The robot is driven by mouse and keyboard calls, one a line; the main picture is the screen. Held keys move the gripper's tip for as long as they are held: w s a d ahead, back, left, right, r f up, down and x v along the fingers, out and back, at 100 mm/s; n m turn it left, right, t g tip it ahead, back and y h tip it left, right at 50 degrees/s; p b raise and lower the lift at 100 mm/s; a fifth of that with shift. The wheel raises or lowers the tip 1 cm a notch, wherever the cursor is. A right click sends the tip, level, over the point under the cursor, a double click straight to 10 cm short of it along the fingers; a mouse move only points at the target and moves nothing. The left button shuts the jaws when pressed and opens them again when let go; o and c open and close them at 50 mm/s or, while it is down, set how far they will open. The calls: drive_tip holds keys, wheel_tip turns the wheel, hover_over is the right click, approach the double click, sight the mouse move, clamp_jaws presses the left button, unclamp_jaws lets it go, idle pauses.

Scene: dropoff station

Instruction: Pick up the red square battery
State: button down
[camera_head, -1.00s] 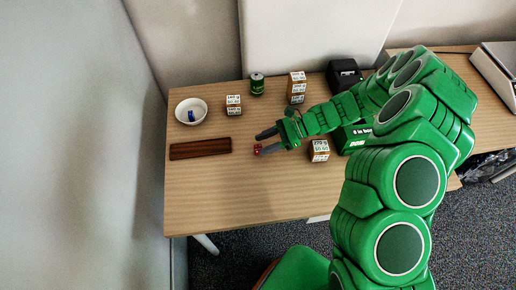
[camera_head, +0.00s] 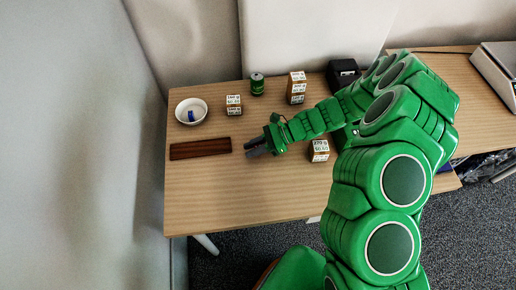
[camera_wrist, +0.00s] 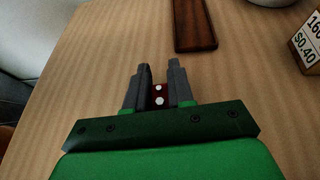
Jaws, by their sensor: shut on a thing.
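The red square battery (camera_wrist: 159,93) shows in the wrist view between my two grey fingers, with light round spots on it. My gripper (camera_wrist: 159,74) is shut on it. In the head view my gripper (camera_head: 254,150) is low over the wooden table, just right of the dark brown tray, and the battery is hidden there. Whether the battery touches the table cannot be told.
A dark brown tray (camera_head: 200,148) lies left of my gripper. A white bowl (camera_head: 191,104) with a blue item stands behind it. Price-labelled boxes (camera_head: 234,105) (camera_head: 320,150) (camera_head: 297,88) and a green can (camera_head: 257,84) stand around. The table front (camera_head: 230,195) is clear.

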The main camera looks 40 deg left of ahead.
drive_tip(key=shift+r, duration=0.1)
drive_tip(key=shift+r, duration=0.6)
wheel_tip(320, 180, up, 2)
drive_tip(key=shift+d+r, duration=0.1)
drive_tip(key=shift+r, duration=0.05)
drive_tip(key=s+d+r, duration=0.8)
drive_tip(key=d+r, duration=0.1)
drive_tip(key=d, duration=0.2)
drive_tip(key=shift+s+r, duration=0.15)
drive_tip(key=shift+s, duration=0.05)
